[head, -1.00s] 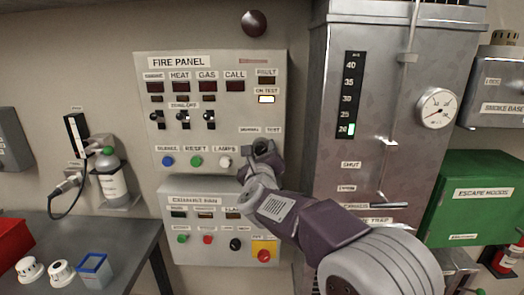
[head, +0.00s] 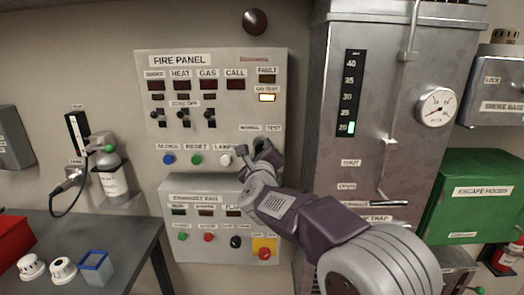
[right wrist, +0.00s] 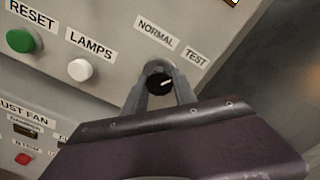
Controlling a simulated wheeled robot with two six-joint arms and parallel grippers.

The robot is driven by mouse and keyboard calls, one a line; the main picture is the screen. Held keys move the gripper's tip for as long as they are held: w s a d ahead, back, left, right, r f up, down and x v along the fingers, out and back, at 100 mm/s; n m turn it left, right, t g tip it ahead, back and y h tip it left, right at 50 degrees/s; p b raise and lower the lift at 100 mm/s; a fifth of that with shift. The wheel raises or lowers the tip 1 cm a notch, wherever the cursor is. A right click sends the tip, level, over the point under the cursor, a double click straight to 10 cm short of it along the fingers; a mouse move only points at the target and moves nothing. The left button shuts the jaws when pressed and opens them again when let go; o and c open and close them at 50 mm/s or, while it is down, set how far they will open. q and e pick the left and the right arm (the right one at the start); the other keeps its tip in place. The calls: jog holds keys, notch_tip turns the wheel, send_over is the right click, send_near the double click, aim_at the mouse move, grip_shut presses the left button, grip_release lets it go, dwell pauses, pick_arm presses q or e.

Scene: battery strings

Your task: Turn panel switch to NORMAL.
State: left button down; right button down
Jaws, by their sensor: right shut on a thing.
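The panel switch (right wrist: 159,82) is a small black knob with a white pointer mark, below the NORMAL label (right wrist: 156,33) and the TEST label (right wrist: 196,58) in the right wrist view. Its pointer mark slants to the right, towards the TEST side. My right gripper (right wrist: 160,88) is shut on the knob, one finger on each side. In the head view my right gripper (head: 256,153) is at the lower right of the fire panel (head: 220,70) and hides the knob. My left gripper is not in view.
The white LAMPS button (right wrist: 80,70) and green RESET button (right wrist: 21,41) are left of the switch. The exhaust fan panel (head: 190,225) is just below. A tall metal cabinet (head: 330,110) stands close on the right.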

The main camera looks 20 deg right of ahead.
jog(key=n, duration=0.3)
jog(key=shift+n, duration=0.3)
jog(key=n+p, duration=0.1)
jog(key=n, duration=0.2)
jog(key=shift+r+n, duration=0.1)
jog(key=shift+n, duration=0.2)
jog(key=n+p, duration=0.2)
jog(key=n, duration=0.2)
jog(key=shift+r+n, duration=0.1)
jog(key=shift+n, duration=0.2)
jog(key=shift+n+p, duration=0.85)
jog(key=shift+n, duration=1.45)
jog(key=c, duration=1)
grip_release()
